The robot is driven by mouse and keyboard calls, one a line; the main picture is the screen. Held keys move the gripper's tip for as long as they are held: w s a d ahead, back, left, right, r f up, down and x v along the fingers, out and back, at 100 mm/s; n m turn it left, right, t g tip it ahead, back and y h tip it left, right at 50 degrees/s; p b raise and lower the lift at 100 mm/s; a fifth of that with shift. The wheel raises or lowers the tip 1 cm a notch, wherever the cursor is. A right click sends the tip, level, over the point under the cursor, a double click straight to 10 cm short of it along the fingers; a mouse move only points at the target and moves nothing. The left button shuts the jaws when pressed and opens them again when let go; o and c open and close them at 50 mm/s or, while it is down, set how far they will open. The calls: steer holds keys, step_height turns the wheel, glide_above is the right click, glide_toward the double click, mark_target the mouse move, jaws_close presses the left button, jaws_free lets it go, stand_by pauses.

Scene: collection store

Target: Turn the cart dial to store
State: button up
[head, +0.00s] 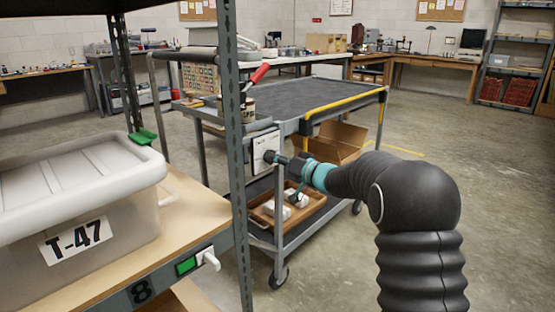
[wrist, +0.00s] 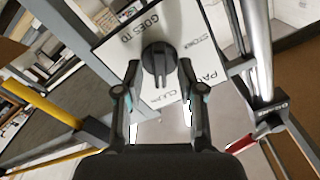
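The cart dial is a round black knob (wrist: 158,60) with a raised bar, on a white plate (wrist: 118,50). The plate, tilted in the wrist view, reads "GOES TO", "PACK", "CLEAN" and a smaller word that looks like "STORE". The bar's lower end lies toward "CLEAN"; which end is the pointer I cannot tell. My gripper (wrist: 158,70) is open, one fingertip on each side of the knob, with narrow gaps showing. In the head view the plate (head: 262,146) is on the near corner of the cart (head: 310,97), and my gripper (head: 277,158) is in front of it, hiding the knob.
A shelf post (head: 236,150) stands left of my gripper. The shelf holds a lidded tub (head: 75,190) marked T-47. The floor (head: 430,120) at right is clear.

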steer(key=shift+c, duration=0.2)
jaws_close()
steer(key=shift+s+a+f+n+b, duration=0.15)
steer(key=shift+n+b, duration=2.85)
steer(key=shift+n, duration=2.95)
steer(key=shift+s+f+n+b, duration=0.1)
steer(key=shift+n+b, duration=2.9)
steer(key=shift+n, duration=2.95)
